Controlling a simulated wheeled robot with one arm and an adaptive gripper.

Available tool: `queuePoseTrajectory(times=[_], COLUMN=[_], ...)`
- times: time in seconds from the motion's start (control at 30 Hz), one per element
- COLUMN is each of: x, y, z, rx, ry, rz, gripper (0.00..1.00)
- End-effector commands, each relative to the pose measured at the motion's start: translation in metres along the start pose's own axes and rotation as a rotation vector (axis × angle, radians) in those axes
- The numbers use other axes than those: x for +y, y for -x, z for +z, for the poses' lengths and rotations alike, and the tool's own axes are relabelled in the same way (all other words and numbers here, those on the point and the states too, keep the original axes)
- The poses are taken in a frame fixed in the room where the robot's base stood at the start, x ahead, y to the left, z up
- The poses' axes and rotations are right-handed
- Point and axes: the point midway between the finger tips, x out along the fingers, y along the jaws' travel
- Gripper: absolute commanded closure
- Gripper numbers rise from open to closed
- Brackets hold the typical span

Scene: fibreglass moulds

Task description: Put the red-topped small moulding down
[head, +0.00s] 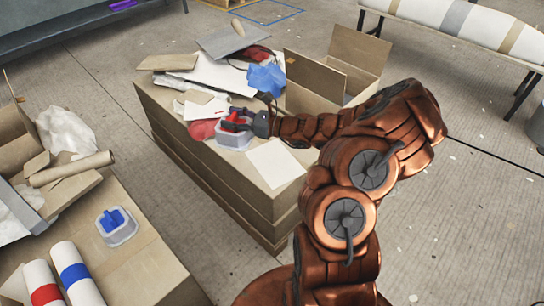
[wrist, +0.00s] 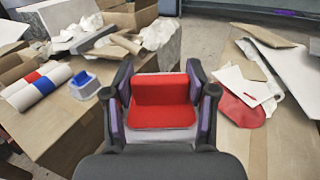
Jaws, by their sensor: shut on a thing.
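The red-topped small moulding (wrist: 164,103) has a red top with a raised red block and a pale grey base. In the head view the moulding (head: 234,140) is at the left part of the cluttered middle crate. My gripper (wrist: 161,84) is shut on it, one dark finger on each side. In the head view my gripper (head: 240,122) partly hides the red top. I cannot tell whether the base touches anything below. A similar blue-topped moulding (head: 115,226) sits upright on the left crate; it also shows in the wrist view (wrist: 83,84).
On the middle crate (head: 215,185) lie a red cloth (head: 202,130), a white sheet (head: 274,163), a blue glove (head: 266,78), boards and an open carton (head: 330,75). The left crate (head: 150,262) holds striped rolls (head: 76,275) and scraps, with bare top around the blue-topped moulding.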

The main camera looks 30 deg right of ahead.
Motion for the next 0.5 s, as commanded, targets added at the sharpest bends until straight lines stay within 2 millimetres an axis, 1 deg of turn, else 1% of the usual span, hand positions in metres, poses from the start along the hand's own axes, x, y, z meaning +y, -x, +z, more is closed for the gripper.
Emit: queuePoseTrajectory(times=[0.03, 0.3, 0.5], x=[-0.006, -0.031, -0.044], y=[0.011, 0.064, 0.101], z=[-0.021, -0.071, -0.107], rx=[-0.005, -0.006, -0.008], ry=[-0.003, -0.004, -0.003], rz=[-0.031, -0.174, -0.273], gripper=[1.00, 1.00, 1.00])
